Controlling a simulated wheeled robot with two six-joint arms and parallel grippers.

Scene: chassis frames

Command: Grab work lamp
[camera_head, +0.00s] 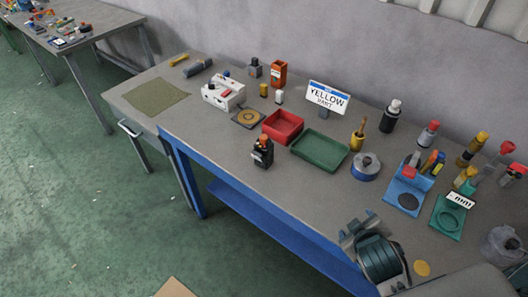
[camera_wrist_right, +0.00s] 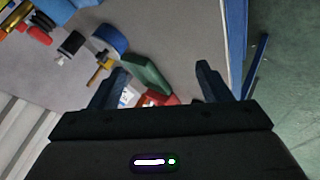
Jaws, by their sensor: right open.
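No thing in view is clearly a work lamp. A small black upright object with an orange top (camera_head: 263,152) stands near the front edge of the workbench (camera_head: 215,130); I cannot tell whether it is the lamp. My right gripper (camera_head: 358,228) is over the front right of the bench, to the right of that object and apart from it. In the right wrist view my right gripper (camera_wrist_right: 160,86) has its two fingers wide apart with nothing held. My left gripper is not in view.
A white box (camera_head: 222,95) stands left. Bottles and tools crowd the right end. The front strip between is clear.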

